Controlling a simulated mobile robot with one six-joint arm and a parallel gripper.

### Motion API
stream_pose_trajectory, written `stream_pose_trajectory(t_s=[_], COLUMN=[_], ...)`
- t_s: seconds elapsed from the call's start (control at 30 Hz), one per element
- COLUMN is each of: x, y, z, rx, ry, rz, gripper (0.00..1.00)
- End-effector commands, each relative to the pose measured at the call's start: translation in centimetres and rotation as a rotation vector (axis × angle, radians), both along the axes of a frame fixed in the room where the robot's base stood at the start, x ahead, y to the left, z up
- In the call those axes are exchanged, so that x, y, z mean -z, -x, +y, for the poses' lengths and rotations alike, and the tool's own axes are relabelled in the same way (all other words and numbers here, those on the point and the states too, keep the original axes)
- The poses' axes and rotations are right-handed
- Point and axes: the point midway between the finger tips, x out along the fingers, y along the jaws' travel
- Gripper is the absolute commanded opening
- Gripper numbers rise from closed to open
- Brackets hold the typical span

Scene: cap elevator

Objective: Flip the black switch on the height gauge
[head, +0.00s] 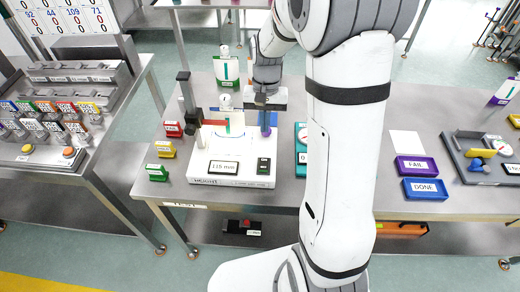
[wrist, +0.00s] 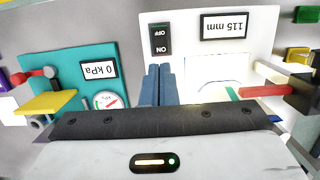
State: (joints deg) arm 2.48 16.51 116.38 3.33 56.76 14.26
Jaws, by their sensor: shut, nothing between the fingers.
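The height gauge (head: 200,176) is a white-based device on the table, with a display (head: 223,167) reading 115 mm. Its black switch (head: 263,166) is on the right of the base front. In the wrist view the switch (wrist: 160,39) appears upside down, with ON and OFF labels and a small green mark; I cannot tell which side is pressed. My gripper (head: 266,130) is above the gauge base, behind the switch in the head view. Its blue fingers (wrist: 158,68) are together and empty, their tips close to the switch edge in the wrist view. Contact cannot be told.
A teal pressure device (wrist: 50,66) reading 0 kPa stands beside the gauge. Red, yellow and green bins (head: 165,150) are at the left. Purple FAIL (head: 416,168) and blue DONE (head: 425,189) trays lie right. A grey tray (head: 455,160) with parts is at far right.

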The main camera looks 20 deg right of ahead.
Motion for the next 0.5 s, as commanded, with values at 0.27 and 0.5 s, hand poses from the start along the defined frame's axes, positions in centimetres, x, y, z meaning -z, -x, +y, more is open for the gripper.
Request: stream_pose_trajectory(t_s=[0.27, 0.5], x=[0.0, 1.3], y=[-0.1, 0.2], z=[0.2, 0.4], rx=[-0.004, -0.007], ry=[0.000, 0.000], rz=[0.001, 0.003], gripper=[0.00, 0.00])
